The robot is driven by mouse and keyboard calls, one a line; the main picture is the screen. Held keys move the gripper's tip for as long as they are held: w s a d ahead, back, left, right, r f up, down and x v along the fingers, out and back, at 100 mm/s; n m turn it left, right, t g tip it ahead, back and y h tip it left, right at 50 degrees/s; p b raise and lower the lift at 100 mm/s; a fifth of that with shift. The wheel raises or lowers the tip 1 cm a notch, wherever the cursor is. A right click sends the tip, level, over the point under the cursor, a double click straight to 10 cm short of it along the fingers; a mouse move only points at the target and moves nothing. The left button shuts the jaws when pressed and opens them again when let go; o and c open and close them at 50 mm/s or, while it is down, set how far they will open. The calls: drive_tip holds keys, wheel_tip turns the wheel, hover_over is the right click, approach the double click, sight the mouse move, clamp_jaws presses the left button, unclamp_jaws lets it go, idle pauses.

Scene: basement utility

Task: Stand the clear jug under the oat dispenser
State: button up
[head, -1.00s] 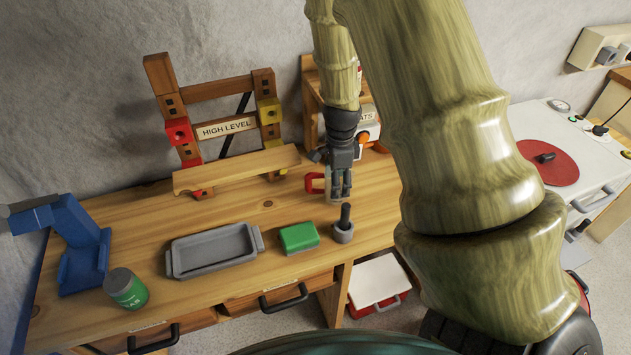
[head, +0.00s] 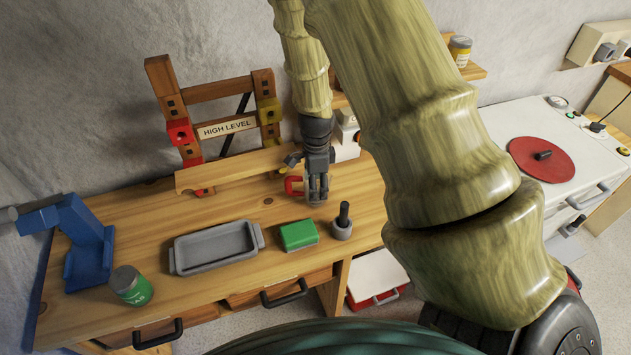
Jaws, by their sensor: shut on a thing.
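My gripper (head: 317,196) points down over the workbench, its fingers close together, in front of the wooden rail. A red handle (head: 294,186) shows just left of the fingers. It looks like the handle of the clear jug, which my gripper holds; the jug's clear body cannot be made out, nor whether its base touches the bench. The oat dispenser (head: 346,142) is a white unit at the back of the bench, right of and behind my gripper. My arm and gripper hide much of it, including its label and the spot below its outlet.
On the bench (head: 190,213) are a grey tray (head: 255,262), a green block (head: 298,235), a mortar with pestle (head: 342,227), a green can (head: 131,286) and a blue stand (head: 88,245). The HIGH LEVEL rack (head: 228,129) stands behind. A white appliance (head: 500,118) is at right.

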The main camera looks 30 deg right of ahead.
drive_tip(key=shift+a, duration=0.15)
drive_tip(key=o, duration=1.1)
drive_tip(key=shift+f, duration=0.15)
drive_tip(key=shift+r, duration=0.2)
